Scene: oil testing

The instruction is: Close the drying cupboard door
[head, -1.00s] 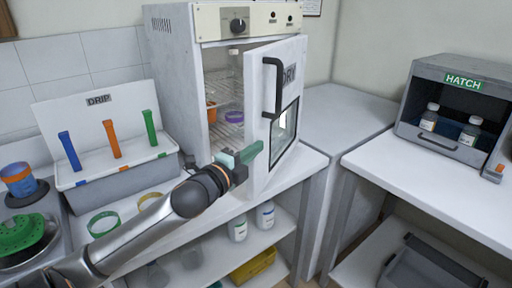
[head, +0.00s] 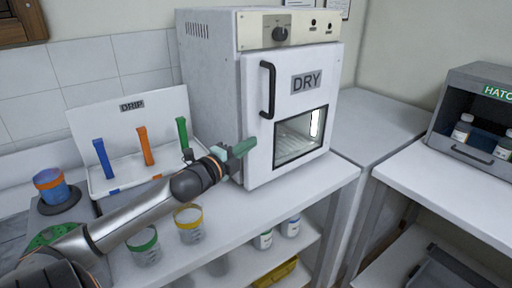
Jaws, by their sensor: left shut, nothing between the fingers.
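The drying cupboard (head: 212,68) stands on the white bench, with its control panel on top. Its white door (head: 312,108), labelled DRY, has a black handle on its left side and a small window. The door now lies flat against the cupboard's front, and I see no gap at its edge. My left gripper (head: 244,148) is shut and empty, at the lower left edge of the door, below the handle. It is touching or very close to that edge; I cannot tell which. My right gripper is not in view.
The DRIP rack (head: 130,140) with blue, orange and green tools stands behind my left arm. A green-rimmed beaker (head: 145,250) and a yellow-rimmed beaker (head: 189,225) stand in front of it. Bottles sit on the shelf below. A HATCH box (head: 478,110) stands at right.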

